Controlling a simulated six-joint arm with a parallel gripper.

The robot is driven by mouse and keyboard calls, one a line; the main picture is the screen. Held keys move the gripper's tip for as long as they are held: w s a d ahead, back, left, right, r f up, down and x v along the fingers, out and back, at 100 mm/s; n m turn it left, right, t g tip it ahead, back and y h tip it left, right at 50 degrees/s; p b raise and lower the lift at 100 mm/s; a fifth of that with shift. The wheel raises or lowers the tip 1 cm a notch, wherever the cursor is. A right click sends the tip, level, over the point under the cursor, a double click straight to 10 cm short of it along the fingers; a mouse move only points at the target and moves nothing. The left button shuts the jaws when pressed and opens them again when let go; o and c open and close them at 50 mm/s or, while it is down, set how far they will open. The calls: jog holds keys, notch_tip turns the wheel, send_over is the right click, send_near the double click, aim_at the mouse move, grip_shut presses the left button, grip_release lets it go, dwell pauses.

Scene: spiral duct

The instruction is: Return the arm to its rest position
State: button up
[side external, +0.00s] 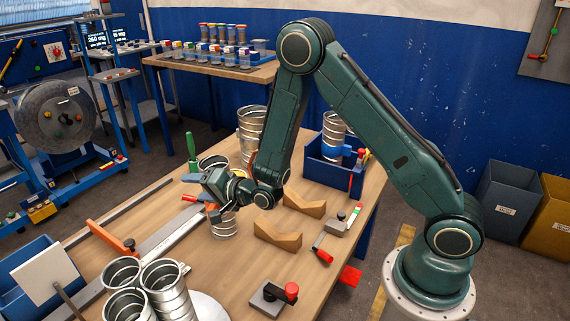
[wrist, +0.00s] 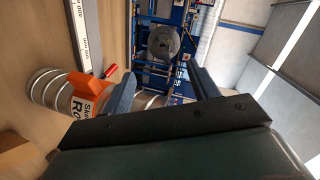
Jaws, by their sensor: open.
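My arm reaches over the wooden workbench (side external: 160,222), bent at the elbow, with my gripper (side external: 203,194) low above the middle of the bench. In the wrist view my gripper (wrist: 163,84) has its two dark fingers spread wide, with nothing clamped between them. A ribbed metal duct (wrist: 48,88) with an orange lettered piece (wrist: 88,92) lies beside and partly behind the left finger. In the side view a short metal duct piece (side external: 224,227) shows just below my gripper. I cannot tell whether the gripper touches it.
Two wooden V-blocks (side external: 277,236) stand right of my gripper. A blue bin (side external: 322,172) holding a duct is behind my forearm. Several open ducts (side external: 168,285) cluster at the front left. A green-handled tool (side external: 191,146) stands close behind the gripper. The space above the bench looks open.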

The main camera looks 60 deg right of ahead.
jog(key=s+d+r+n+g, duration=0.2)
jog(key=s+r+n+g, duration=0.35)
jog(key=s+r, duration=0.75)
jog(key=s+r+n+g, duration=0.1)
jog(key=s+r+n, duration=0.1)
jog(key=s, duration=0.5)
jog(key=s+d+r+n+g+h, duration=0.1)
jog(key=s+r+n, duration=0.1)
jog(key=s, duration=0.6)
jog(key=s+d+r+n+g, duration=0.1)
jog(key=s+r+n+g, duration=0.1)
jog(key=s, duration=0.6)
jog(key=shift+d+r+n, duration=0.2)
jog(key=shift+d+n, duration=0.05)
jog(key=shift+n, duration=0.5)
jog(key=shift+s, duration=0.1)
